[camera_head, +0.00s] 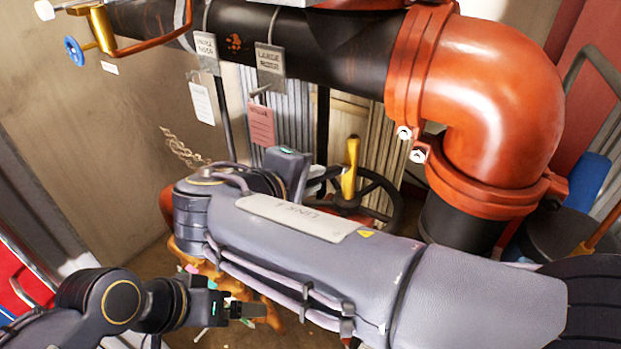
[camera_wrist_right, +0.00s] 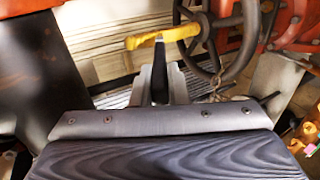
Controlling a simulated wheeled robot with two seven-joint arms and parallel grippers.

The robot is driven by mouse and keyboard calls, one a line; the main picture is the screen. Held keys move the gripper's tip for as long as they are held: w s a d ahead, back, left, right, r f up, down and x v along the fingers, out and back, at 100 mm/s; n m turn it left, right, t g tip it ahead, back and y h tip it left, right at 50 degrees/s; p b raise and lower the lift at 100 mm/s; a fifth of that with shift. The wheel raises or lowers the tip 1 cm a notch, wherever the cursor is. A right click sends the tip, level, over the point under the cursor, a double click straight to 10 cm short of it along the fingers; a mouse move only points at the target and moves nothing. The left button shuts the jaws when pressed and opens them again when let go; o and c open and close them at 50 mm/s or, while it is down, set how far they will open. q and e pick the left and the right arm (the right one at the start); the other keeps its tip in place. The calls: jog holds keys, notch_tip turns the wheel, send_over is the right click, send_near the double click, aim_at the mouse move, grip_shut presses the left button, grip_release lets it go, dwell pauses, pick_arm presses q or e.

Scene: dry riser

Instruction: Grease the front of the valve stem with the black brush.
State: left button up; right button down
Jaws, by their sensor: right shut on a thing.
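The yellow valve stem (camera_head: 350,169) stands upright through the dark handwheel (camera_head: 381,192) below the large pipe. In the right wrist view the stem (camera_wrist_right: 163,37) runs across the top, with the handwheel (camera_wrist_right: 236,38) to its right. My right gripper (camera_wrist_right: 161,74) is shut on the black brush (camera_wrist_right: 160,82), which points at the stem. The brush's narrow tip overlaps the stem in that view; I cannot tell whether they touch. In the head view the brush is not clear. My left gripper (camera_head: 248,310) is at the lower left, away from the stem; its jaw opening is unclear.
A black pipe (camera_head: 330,45) with hanging tags crosses above, joining a large red elbow (camera_head: 490,100) on the right. A thin pipe with a blue valve handle (camera_head: 74,51) is at the upper left. My right arm hides much of the lower middle.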

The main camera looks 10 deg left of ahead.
jog(key=shift+r+p, duration=0.45)
jog(key=shift+r, duration=0.5)
jog(key=shift+r+p, duration=1.1)
jog(key=shift+r, duration=0.25)
jog(key=shift+f, duration=0.1)
jog(key=shift+f+b, duration=1.15)
jog(key=shift+f, duration=0.25)
jog(key=shift+f+b, duration=1.1)
jog(key=shift+f, duration=0.15)
